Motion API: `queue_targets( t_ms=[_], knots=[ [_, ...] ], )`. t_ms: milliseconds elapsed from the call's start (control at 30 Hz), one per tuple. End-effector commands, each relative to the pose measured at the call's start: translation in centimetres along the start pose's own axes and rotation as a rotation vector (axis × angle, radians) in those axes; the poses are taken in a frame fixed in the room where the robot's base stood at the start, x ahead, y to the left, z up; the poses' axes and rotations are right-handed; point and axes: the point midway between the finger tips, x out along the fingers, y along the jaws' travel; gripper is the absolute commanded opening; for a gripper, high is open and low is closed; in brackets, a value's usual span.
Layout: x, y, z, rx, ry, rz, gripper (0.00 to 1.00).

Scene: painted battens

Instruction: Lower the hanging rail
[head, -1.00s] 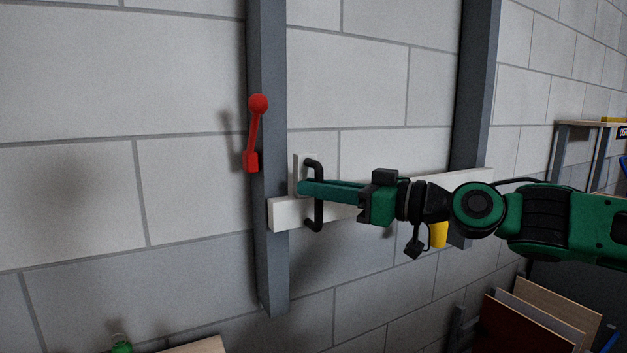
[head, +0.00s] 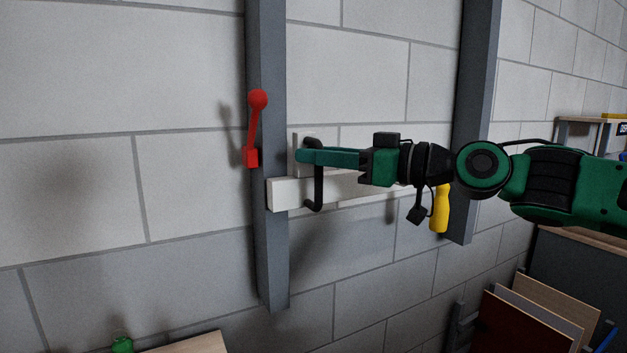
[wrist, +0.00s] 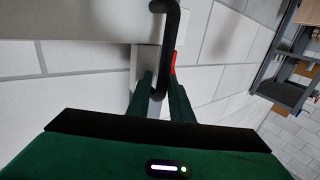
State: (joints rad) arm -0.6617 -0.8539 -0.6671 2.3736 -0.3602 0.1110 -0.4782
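The white rail (head: 290,194) lies across two grey uprights, with its left end over the left one; my arm hides much of its length. A black bow handle (head: 318,190) stands out near its left end; it also shows in the wrist view (wrist: 171,30). My gripper (head: 310,156) is at the handle's upper part, its green fingers on either side of the bar in the wrist view (wrist: 160,85); it looks shut on the handle. A red lever (head: 254,130) with a round knob points up on the left upright (head: 272,255).
A yellow grip (head: 440,209) hangs under my wrist, near the right upright (head: 470,150). Boards (head: 525,315) lean at lower right. A wooden top (head: 190,343) and a green object (head: 122,345) are at the bottom left. A shelf stands far right.

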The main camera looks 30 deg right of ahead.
Motion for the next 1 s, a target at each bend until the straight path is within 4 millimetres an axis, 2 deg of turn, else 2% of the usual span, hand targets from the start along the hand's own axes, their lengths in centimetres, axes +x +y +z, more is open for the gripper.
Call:
queue_targets(
  t_ms=[100, 300, 667, 700, 1000],
  knots=[
    [0.0, 0.1, -2.2, -0.003, 0.003, 0.003, 0.2],
    [0.1, 0.1, -4.4, 0.0, 0.003, 0.002, 0.2],
    [0.1, 0.1, -4.9, 0.001, 0.001, 0.002, 0.2],
    [-1.4, -0.9, -5.7, -0.007, 0.013, 0.002, 0.2],
    [-2.8, -0.9, -5.7, -0.008, 0.013, 0.001, 0.2]
  ],
)
